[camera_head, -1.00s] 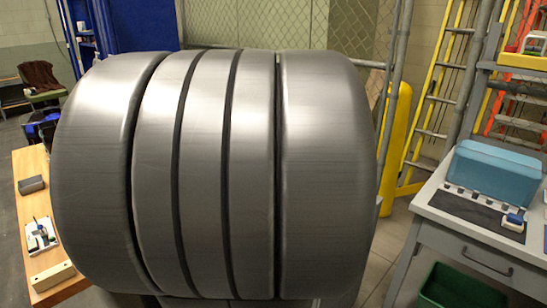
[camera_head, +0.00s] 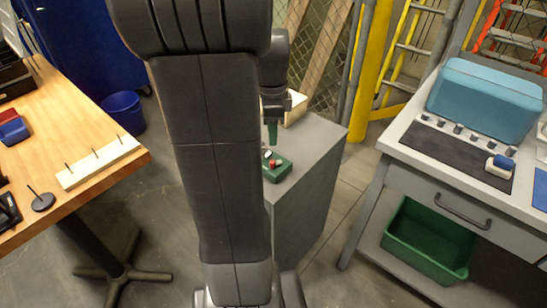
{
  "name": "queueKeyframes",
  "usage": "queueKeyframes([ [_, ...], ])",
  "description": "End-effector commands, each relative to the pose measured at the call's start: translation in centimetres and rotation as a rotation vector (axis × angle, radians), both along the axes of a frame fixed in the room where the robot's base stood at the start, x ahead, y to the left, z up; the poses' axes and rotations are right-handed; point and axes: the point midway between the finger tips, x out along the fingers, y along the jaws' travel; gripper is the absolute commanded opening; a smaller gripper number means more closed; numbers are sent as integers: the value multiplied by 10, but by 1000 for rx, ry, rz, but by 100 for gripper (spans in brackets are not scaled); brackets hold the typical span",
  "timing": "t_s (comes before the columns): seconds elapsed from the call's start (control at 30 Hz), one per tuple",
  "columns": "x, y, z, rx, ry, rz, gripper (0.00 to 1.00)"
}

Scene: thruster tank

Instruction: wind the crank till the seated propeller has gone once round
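My arm stands in the middle of the view and hides much of what is behind it. Its end, my gripper (camera_head: 277,112), is small and dark above a grey pedestal (camera_head: 315,175). A green upright piece (camera_head: 272,132) shows just under the gripper; I cannot tell whether the gripper touches or holds it. Below, a green block (camera_head: 277,170) with small red and pale parts sits on the pedestal. A pale box (camera_head: 295,108) is behind the gripper. I cannot make out the tank, the crank or the propeller; they may be hidden or too small.
A wooden table (camera_head: 75,110) at left bears a white strip with pegs (camera_head: 98,162) and a dark spiked disc (camera_head: 42,201). A blue bin (camera_head: 123,111) stands beyond. At right, a grey bench (camera_head: 410,150) holds a teal case (camera_head: 485,97), above a green crate (camera_head: 428,240).

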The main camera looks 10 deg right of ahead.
Motion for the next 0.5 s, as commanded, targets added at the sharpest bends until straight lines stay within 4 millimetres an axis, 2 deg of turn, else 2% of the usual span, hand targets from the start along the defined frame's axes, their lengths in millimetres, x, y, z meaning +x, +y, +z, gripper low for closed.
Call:
queueKeyframes([
  [0.03, -1, 0, -14, 1, 5, 0, 36],
  [0.2, -1, 0, -52, 1, 5, 1, 36],
  [0.4, -1, 0, -86, 0, 3, 2, 36],
  [0.5, 0, 0, -97, 0, 2, 2, 36],
])
